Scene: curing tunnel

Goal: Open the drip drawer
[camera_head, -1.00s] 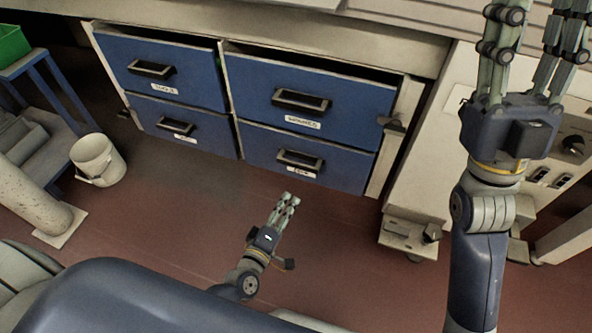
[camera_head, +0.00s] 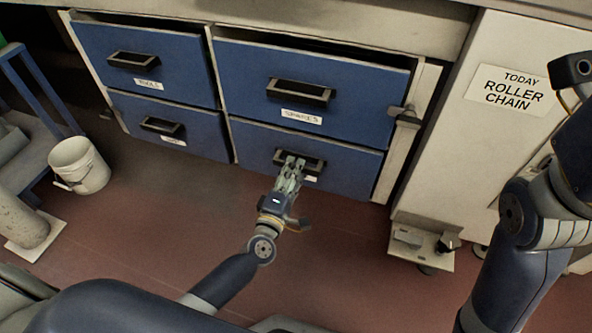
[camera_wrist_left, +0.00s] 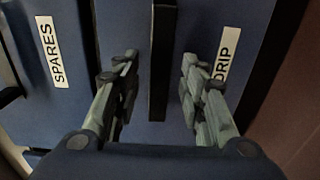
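The drip drawer (camera_head: 345,172) is the blue lower right drawer, below the drawer labelled SPARES (camera_head: 350,100). Its front looks shut. In the left wrist view the DRIP label (camera_wrist_left: 227,50) and a black bar handle (camera_wrist_left: 163,60) show. My left gripper (camera_head: 291,163) is in front of that handle and hides part of it and most of the label. In the left wrist view my left gripper (camera_wrist_left: 160,68) is open, one finger on each side of the handle, with gaps visible. My right arm (camera_head: 530,215) is at the right edge; its fingers are out of frame.
Two more blue drawers, TOOLS (camera_head: 180,70) and the one below it (camera_head: 195,132), are at left. A white bucket (camera_head: 82,165) stands on the floor at left. A white cabinet (camera_head: 450,150) stands at right. The red floor in front is mostly clear.

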